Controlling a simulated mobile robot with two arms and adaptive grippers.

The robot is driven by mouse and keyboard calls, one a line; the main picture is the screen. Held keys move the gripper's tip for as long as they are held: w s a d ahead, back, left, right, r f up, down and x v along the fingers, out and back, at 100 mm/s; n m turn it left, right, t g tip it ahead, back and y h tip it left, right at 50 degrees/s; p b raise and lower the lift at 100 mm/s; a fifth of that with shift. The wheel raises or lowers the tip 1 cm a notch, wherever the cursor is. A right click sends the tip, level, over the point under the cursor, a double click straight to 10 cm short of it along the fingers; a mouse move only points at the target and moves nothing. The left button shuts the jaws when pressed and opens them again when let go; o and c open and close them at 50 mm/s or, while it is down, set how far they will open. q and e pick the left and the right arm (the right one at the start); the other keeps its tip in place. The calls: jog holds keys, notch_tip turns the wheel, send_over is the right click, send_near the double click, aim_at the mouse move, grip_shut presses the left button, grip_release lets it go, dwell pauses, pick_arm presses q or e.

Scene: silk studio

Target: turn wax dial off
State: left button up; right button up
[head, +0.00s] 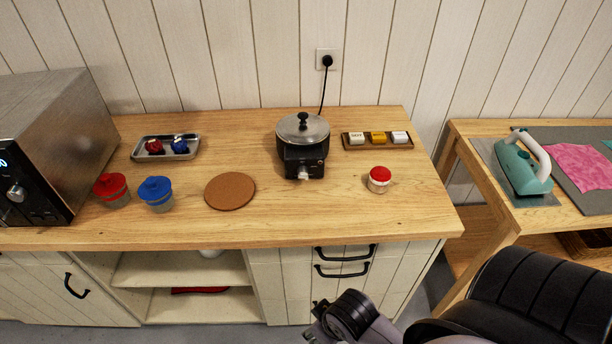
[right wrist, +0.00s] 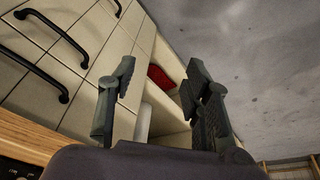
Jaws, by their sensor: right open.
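A black wax pot (head: 303,143) with a metal lid stands on the wooden counter toward the back, its cord running to a wall socket. Its light-coloured dial (head: 303,174) is on the front of the black base; its exact setting is too small to read. My right gripper (right wrist: 160,95) is open and empty in the right wrist view, in front of the cabinet drawers. In the head view my right arm (head: 352,316) is low at the front, below the counter edge, well away from the dial. My left gripper is not in view.
A cork mat (head: 230,191) lies left of the pot. A red-topped jar (head: 379,179) stands to its right, before a tray of blocks (head: 350,146). Red (head: 112,190) and blue (head: 156,194) lidded jars stand left. A side table holds an iron (head: 522,166).

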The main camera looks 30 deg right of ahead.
aim_at(305, 178)
notch_tip(305, 178, up, 6)
jog(key=w+d+r+m+t+h, duration=0.1)
jog(key=w+d+r+m+t, duration=0.2)
jog(key=w+d+m+t, duration=0.1)
jog(key=w+d+r+m+t+h, duration=0.1)
jog(key=w+d+r+m+t, duration=0.2)
jog(key=w+d+m, duration=0.2)
jog(key=w+d+r+m+t+h, duration=0.1)
jog(key=w+d+r+m+t, duration=0.2)
jog(key=w+d+m+t, duration=0.1)
jog(key=shift+w+d+m+t+p, duration=0.15)
jog(key=shift+w+d+m, duration=0.25)
jog(key=shift+w, duration=0.3)
jog(key=shift+w+d+m+t+p, duration=0.2)
jog(key=shift+w+d, duration=0.3)
jog(key=shift+w, duration=0.5)
jog(key=p+x, duration=0.2)
jog(key=x, duration=1.4)
jog(key=shift+w+f+p, duration=0.2)
jog(key=shift+w+p, duration=0.15)
jog(key=shift+p, duration=0.05)
jog(key=shift+c, duration=0.2)
grip_shut()
